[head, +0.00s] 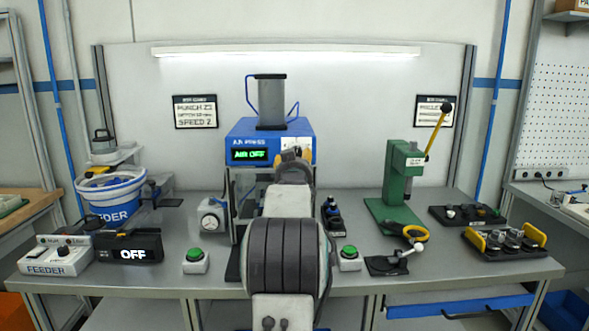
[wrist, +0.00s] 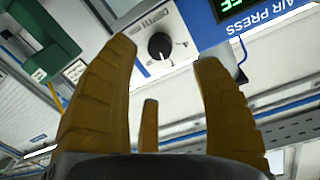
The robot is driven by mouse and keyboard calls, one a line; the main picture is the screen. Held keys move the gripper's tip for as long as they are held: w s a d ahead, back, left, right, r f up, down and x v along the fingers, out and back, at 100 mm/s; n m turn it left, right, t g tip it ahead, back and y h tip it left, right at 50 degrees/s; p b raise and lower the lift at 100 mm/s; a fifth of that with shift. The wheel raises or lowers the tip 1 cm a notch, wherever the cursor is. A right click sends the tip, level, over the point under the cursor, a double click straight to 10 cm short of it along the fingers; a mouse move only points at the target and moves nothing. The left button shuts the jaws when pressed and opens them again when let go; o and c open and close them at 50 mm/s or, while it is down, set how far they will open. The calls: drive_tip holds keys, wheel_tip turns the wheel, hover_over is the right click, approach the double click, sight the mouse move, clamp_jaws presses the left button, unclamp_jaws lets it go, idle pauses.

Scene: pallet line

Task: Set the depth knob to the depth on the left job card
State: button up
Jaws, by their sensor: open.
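The left job card (head: 195,111) hangs on the back panel. It shows a punch line, a depth line and "SPEED 2"; the depth number is too blurred to read. The blue air press (head: 245,128) stands mid-bench, its green display reading "AIR OFF". In the head view my gripper (head: 291,155) partly hides the plate.
A second card (head: 434,110) hangs right, partly behind the green hand press (head: 398,180) with its yellow lever. My arm hides the bench middle.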

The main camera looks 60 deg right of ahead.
drive_tip(key=shift+v, duration=1.9)
